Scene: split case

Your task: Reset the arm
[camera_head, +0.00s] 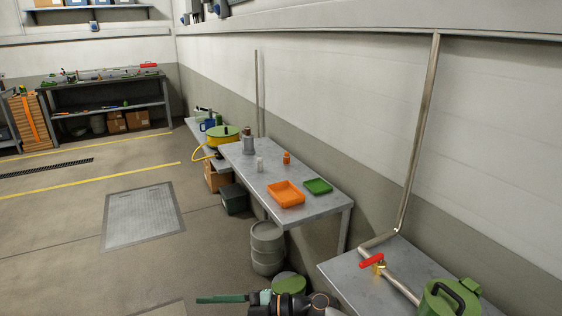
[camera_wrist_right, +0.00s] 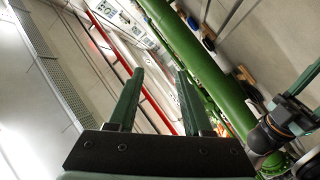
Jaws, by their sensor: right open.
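My right gripper (camera_wrist_right: 158,92) is open and empty in the right wrist view, its two green fingers apart with nothing between them. In the head view a green-fingered gripper (camera_head: 222,299) shows at the bottom edge, pointing left, its dark wrist and arm coming from the right. It is over the floor in front of the tables, touching nothing that I can see. In the right wrist view another arm of mine, with green fingers (camera_wrist_right: 304,78), is cut off at the right edge; its jaw opening is unclear.
A grey table (camera_head: 240,160) holds an orange tray (camera_head: 286,200), a green tray (camera_head: 318,186) and small bottles. A nearer table (camera_head: 345,270) has a pipe with a red-handled valve (camera_head: 372,261) and a green canister (camera_head: 440,303). A grey barrel (camera_head: 267,246) stands below. Floor at left is clear.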

